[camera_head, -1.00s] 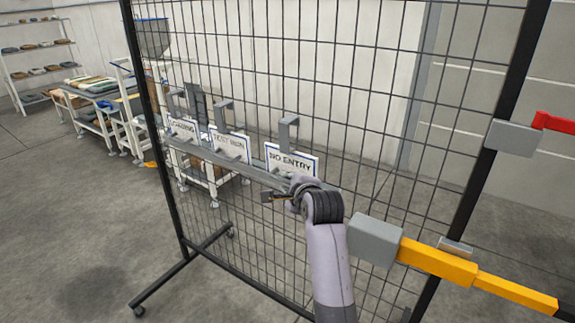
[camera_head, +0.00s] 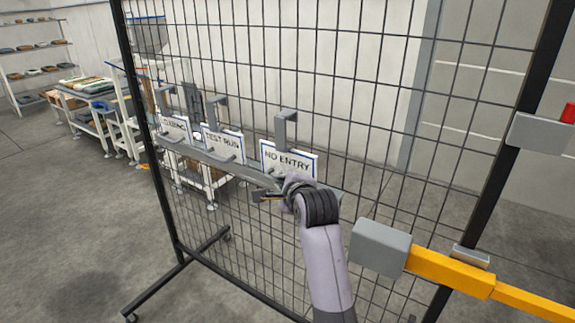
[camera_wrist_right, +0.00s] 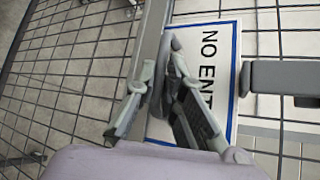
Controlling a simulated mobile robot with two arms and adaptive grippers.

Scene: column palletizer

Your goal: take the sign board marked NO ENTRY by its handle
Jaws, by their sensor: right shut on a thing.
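The NO ENTRY sign board (camera_head: 287,157) is white with a blue border and hangs upright on the mesh panel, below a grey hook-shaped bracket. In the right wrist view the board (camera_wrist_right: 208,75) appears turned on its side, its text partly cut off. My right gripper (camera_head: 268,194) is at the board's lower front. In the right wrist view its two fingers (camera_wrist_right: 165,105) are shut around the board's grey handle (camera_wrist_right: 173,62); the fingers partly hide it. My left gripper is not in view.
Two other signs hang to the left, TEST RUN (camera_head: 222,142) and a partly hidden one (camera_head: 175,128). A grey rail (camera_head: 215,163) runs below the signs. The black mesh panel (camera_head: 390,140) fills the middle. A yellow bar (camera_head: 450,270) with a grey block stands at right.

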